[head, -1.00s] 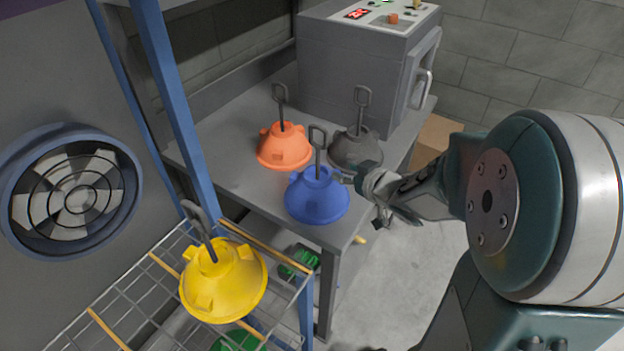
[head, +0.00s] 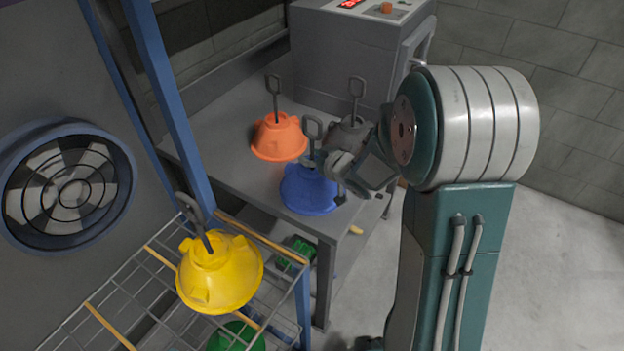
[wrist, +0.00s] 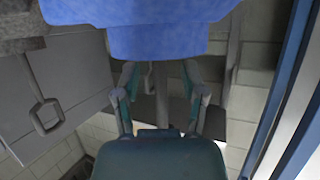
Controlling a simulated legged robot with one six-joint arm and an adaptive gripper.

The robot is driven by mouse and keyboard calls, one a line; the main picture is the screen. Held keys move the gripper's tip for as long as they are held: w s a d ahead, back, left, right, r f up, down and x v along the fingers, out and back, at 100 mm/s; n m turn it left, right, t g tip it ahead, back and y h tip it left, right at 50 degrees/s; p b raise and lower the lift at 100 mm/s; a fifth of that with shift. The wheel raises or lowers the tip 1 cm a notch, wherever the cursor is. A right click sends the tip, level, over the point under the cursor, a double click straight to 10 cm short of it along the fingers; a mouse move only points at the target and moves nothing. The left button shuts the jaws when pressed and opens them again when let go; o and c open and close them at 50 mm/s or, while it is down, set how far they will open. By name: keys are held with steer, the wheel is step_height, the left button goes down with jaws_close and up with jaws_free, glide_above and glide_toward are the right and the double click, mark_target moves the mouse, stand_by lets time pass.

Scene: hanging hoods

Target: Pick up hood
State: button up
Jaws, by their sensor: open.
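The blue hood (head: 306,195) stands upright on the grey table, with its dark loop handle (head: 312,128) rising from the top. My gripper (head: 328,168) is at the right of this handle, just above the dome, and hides part of the stem and hood. In the wrist view the blue hood (wrist: 155,35) fills the top. My open gripper (wrist: 160,80) has a finger on either side of a thin grey rod, seemingly the hood's stem; contact cannot be told. An orange hood (head: 279,138), a dark grey hood (head: 345,131) partly behind my gripper, and a yellow hood (head: 222,275) also show.
The grey table (head: 215,130) carries a grey machine (head: 345,55) at its back. The yellow hood sits on a wire rack (head: 150,300) beside a blue post (head: 170,95). Green items lie lower down. Clear floor (head: 560,260) lies at right.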

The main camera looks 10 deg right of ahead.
jaws_close()
steer(key=shift+r, duration=0.1)
stand_by(0.3)
